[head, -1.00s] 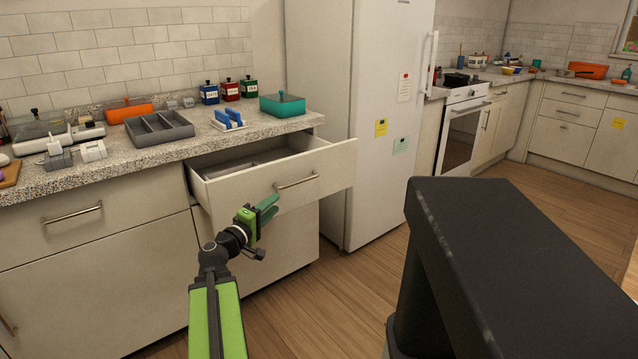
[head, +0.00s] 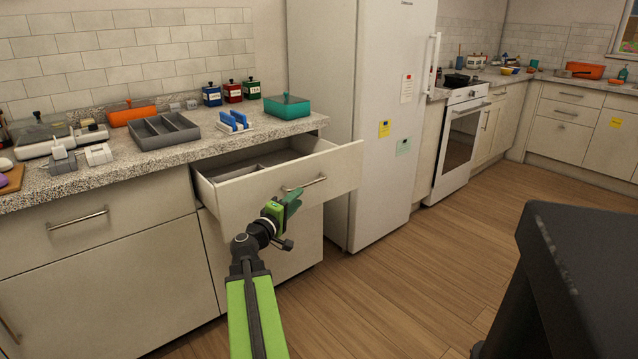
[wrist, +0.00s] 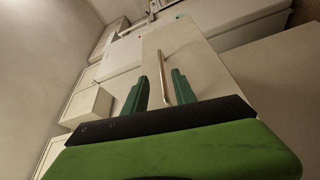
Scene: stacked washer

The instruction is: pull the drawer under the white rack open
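A white rack (head: 229,127) holding blue pieces stands on the counter. The drawer (head: 268,188) under it stands partly open, with its inside showing from above. Its metal bar handle (head: 304,184) is on the drawer front. My gripper (head: 290,202), with green fingers, is in front of the drawer, just below and left of the handle's middle in the head view. In the wrist view its two fingers (wrist: 160,85) are apart, and the handle (wrist: 163,66) shows in the gap between them. I cannot tell whether a finger touches it.
A closed drawer (head: 120,232) is left of the open one. A grey divided tray (head: 165,131) and a teal box (head: 287,106) stand on the counter. A white fridge (head: 375,120) is at the right. Wooden floor (head: 430,270) is clear in front of it.

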